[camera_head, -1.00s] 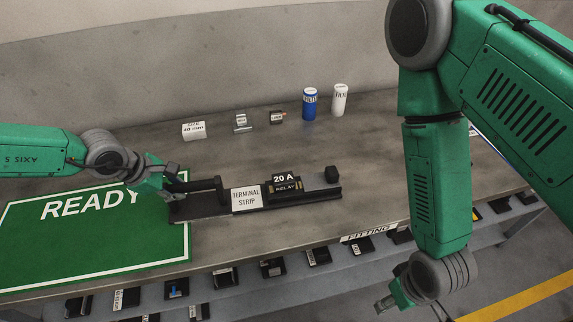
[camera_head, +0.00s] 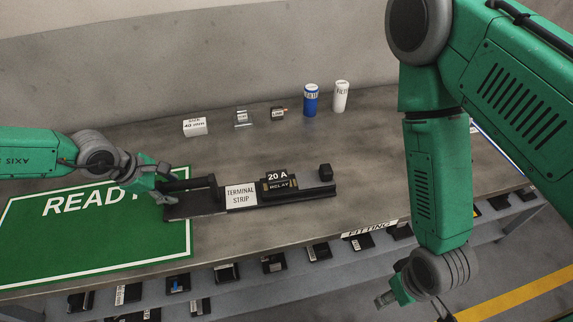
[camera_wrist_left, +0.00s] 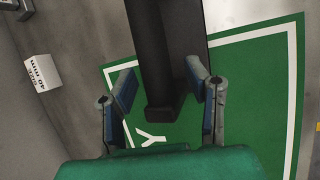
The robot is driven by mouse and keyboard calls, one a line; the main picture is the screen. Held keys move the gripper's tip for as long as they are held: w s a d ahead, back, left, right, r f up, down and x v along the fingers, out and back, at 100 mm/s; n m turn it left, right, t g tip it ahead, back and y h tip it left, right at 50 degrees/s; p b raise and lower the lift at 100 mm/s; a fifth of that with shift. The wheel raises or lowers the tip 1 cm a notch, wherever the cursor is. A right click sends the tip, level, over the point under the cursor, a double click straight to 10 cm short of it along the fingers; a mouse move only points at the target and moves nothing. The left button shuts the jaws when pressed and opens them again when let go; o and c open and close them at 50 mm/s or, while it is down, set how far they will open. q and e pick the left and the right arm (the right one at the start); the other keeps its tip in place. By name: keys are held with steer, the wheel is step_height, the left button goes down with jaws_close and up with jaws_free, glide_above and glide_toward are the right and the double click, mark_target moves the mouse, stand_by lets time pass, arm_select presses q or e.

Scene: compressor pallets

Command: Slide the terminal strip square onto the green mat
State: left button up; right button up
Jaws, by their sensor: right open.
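The terminal strip (camera_head: 241,195) is a long dark rail with a white label, a 20 A relay block (camera_head: 279,180) and a small black end block (camera_head: 326,172). It lies on the bench, its left end over the right edge of the green READY mat (camera_head: 95,240). Most of the strip is right of the mat. In the left wrist view the handle (camera_wrist_left: 162,100) stands between the fingers (camera_wrist_left: 160,80). My right gripper (camera_head: 386,300) is open and empty in front of the bench.
A white box (camera_head: 195,127), two small parts (camera_head: 243,118), (camera_head: 279,112), a blue can (camera_head: 311,100) and a white can (camera_head: 341,96) stand along the back. A lower shelf (camera_head: 235,290) holds several dark parts. Bench around the strip is clear.

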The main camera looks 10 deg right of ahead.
arm_select(q)
steer(key=shift+r, duration=0.15)
steer(key=v, duration=1.2)
steer(key=s+f+m+y, duration=0.1)
steer(key=s+f, duration=0.2)
steer(key=f, duration=0.1)
steer(key=s+f+m+g+y, duration=0.1)
steer(key=s+f+m, duration=0.1)
steer(key=s+f, duration=0.1)
steer(key=s+f+m+y, duration=0.1)
steer(key=s+f, duration=0.2)
steer(key=f, duration=0.1)
steer(key=shift+s+a+f+y, duration=0.3)
steer(key=shift+s+f, duration=0.1)
steer(key=s+a+f+m+g, duration=0.15)
steer(key=s+m, duration=0.25)
steer(key=s, duration=0.4)
steer(key=s+a+f+m+y, duration=0.1)
steer(key=s+a+f+m, duration=0.25)
steer(key=s, duration=0.55)
steer(key=s+a+f+m, duration=0.2)
steer(key=s+m, duration=0.3)
steer(key=s, duration=0.3)
step_height(320, 180, down, 10)
steer(key=w+b, duration=0.2)
steer(key=b, duration=0.8)
steer(key=shift+w+d+r+m, duration=0.15)
steer(key=shift+d+m, duration=0.25)
steer(key=shift+m, duration=0.05)
